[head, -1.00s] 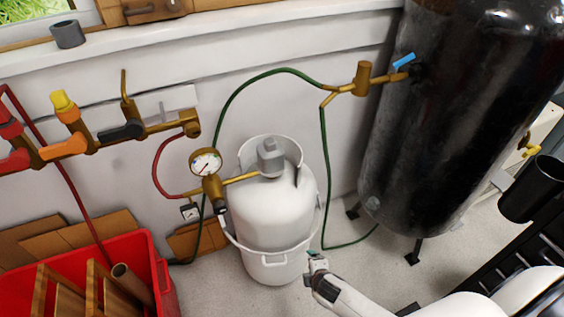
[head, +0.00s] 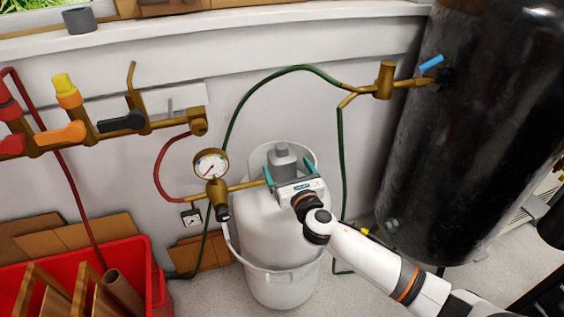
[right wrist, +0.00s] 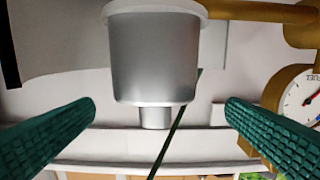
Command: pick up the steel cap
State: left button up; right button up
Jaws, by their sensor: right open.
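The steel cap (head: 281,160) is a grey cylinder with a narrower knob on top. It sits upright on the white gas bottle (head: 268,215), inside the bottle's collar. My right gripper (head: 292,172) is open at the cap, coming from the front, with teal fingers spread to either side. In the right wrist view the cap (right wrist: 153,60) appears upside down, centred between the two ribbed fingers, with a visible gap on each side. The gripper body hides the cap's lower part in the head view. My left gripper is not in view.
A brass pipe with a gauge (head: 211,164) runs to the bottle just left of the cap. A green hose (head: 235,112) arches behind it. A large black tank (head: 470,130) stands right. A red crate (head: 140,262) is lower left. A grey cup-like piece (head: 79,20) sits on the sill.

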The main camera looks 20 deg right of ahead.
aim_at(282, 156)
jog(key=shift+w+f, duration=0.1)
jog(key=shift+w, duration=0.6)
jog(key=w, duration=0.1)
jog(key=w+b, duration=0.1)
jog(key=w, duration=0.2)
jog(key=shift+d+f, duration=0.15)
jog(key=shift+f, duration=0.2)
jog(key=shift+w, duration=0.6)
jog(key=c, duration=1.1)
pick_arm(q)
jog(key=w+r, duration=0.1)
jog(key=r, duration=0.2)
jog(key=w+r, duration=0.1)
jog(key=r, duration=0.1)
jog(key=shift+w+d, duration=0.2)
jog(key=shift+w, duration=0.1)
pick_arm(e)
jog(key=shift+r, duration=0.1)
jog(key=shift+c, duration=0.4)
jog(key=shift+r, duration=0.1)
